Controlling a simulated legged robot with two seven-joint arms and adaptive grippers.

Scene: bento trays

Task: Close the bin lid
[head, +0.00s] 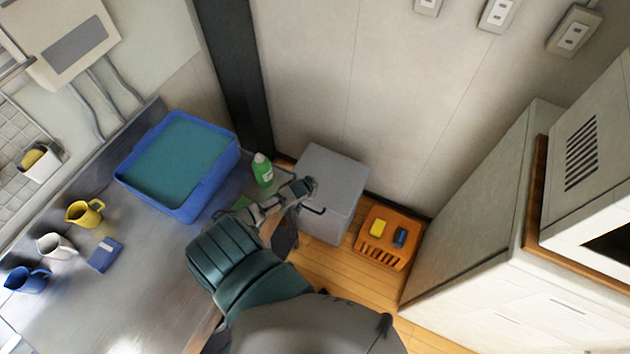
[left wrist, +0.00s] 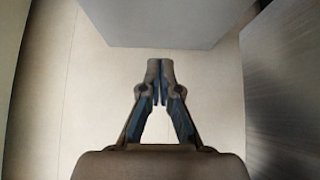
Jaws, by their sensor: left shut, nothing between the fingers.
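The grey bin (head: 340,185) stands on the floor against the wall, right of the counter, in the head view. Its lid appears to lie flat across the top, with no opening visible. A dark handle shows on its front side. My left gripper (head: 308,185) is at the bin's left edge, overlapping its top in the picture; I cannot tell whether it touches. In the left wrist view the left gripper (left wrist: 160,67) has its fingertips together and holds nothing. A grey panel (left wrist: 165,22) beyond the fingertips is probably the bin. My right gripper is not in view.
The metal counter (head: 150,285) on the left holds a blue tub (head: 205,190), a green bottle (head: 262,170) and several cups. An orange crate (head: 372,258) sits right of the bin. A white cabinet (head: 480,220) stands farther right. Little bare floor shows.

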